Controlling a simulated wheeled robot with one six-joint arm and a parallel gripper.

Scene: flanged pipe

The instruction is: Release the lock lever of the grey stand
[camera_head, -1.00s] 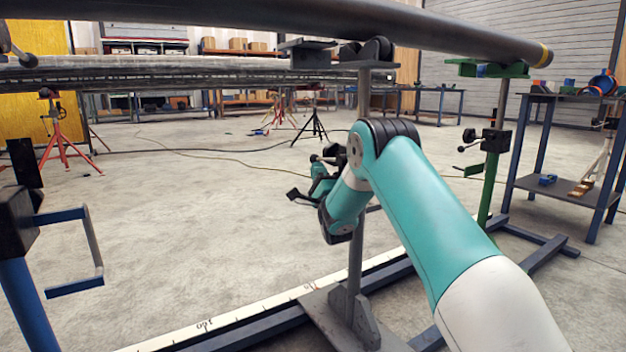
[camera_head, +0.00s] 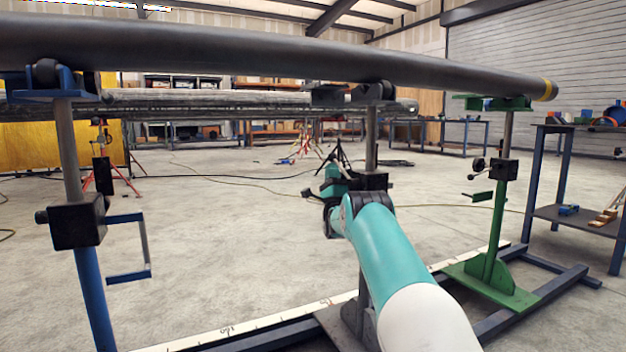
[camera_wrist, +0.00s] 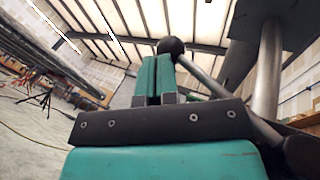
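The grey stand (camera_head: 371,140) is upright in the middle of the head view, with a dark collar (camera_head: 376,181) partly hidden behind my arm. Its lock lever shows in the wrist view as a slanting rod with a black ball knob (camera_wrist: 171,45). A black ball also shows left of the collar in the head view (camera_head: 307,193). My gripper (camera_head: 332,172) is beside the collar, on its left. In the wrist view the teal fingers (camera_wrist: 154,68) are together with no clear gap, their tips close to the knob. I cannot tell whether they touch it.
A long dark pipe (camera_head: 240,60) runs overhead across the blue stand (camera_head: 88,290), grey stand and green stand (camera_head: 498,215). The blue stand's crank handle (camera_head: 147,245) juts right. Dark floor rails (camera_head: 545,298) lie below. The floor between blue and grey stands is clear.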

